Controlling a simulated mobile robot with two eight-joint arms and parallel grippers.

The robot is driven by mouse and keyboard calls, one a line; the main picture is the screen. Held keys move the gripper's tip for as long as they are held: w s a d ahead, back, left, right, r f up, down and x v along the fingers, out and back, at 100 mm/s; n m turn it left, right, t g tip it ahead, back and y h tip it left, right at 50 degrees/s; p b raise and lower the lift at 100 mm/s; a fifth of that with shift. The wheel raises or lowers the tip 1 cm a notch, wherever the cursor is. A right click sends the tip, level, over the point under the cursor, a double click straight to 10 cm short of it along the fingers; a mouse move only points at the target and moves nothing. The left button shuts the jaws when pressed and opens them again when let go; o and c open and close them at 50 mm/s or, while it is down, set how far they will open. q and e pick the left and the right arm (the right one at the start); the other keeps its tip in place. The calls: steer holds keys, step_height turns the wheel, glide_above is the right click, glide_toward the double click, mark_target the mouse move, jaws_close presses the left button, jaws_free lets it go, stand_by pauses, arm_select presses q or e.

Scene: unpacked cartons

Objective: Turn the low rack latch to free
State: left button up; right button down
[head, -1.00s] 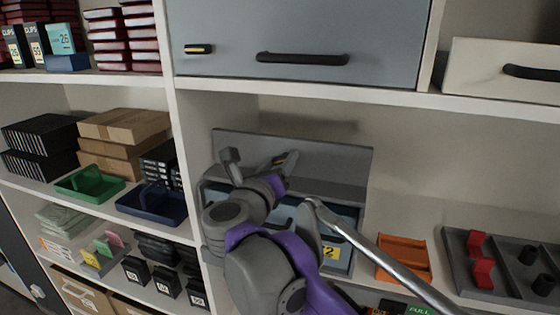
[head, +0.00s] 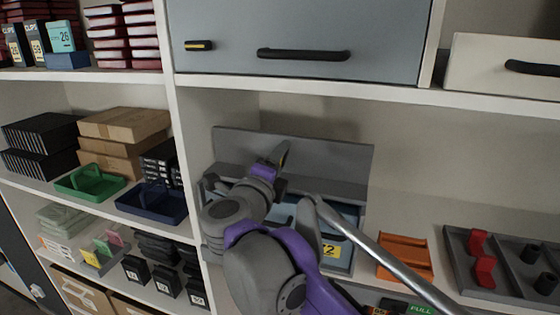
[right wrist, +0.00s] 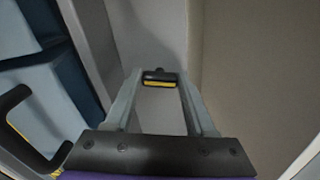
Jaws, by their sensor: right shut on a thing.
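The low rack (head: 330,160) is a grey unit with blue drawers, standing on the middle shelf. In the right wrist view its latch (right wrist: 160,78) is a small black bar with a yellow face, lying between my fingertips. My right gripper (head: 281,160) reaches the rack's top, and in the right wrist view it (right wrist: 160,86) is shut on the latch. In the head view my own wrist and arm cover much of the rack front, and the latch is hard to make out there. My left gripper is not in view.
A blue-grey cabinet front (head: 300,30) with a black handle hangs above the rack. An orange tray (head: 404,258) and a grey tray with red pieces (head: 455,245) stand to the right. A shelf upright (head: 185,150) is close on the left.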

steer(key=shift+n, duration=1.2)
steer(key=shift+c, duration=1.2)
jaws_free()
steer(key=shift+s, duration=0.1)
steer(key=b+v, duration=0.1)
steer(key=v, duration=0.9)
steer(key=shift+s+a, duration=0.15)
steer(key=shift+s, duration=0.15)
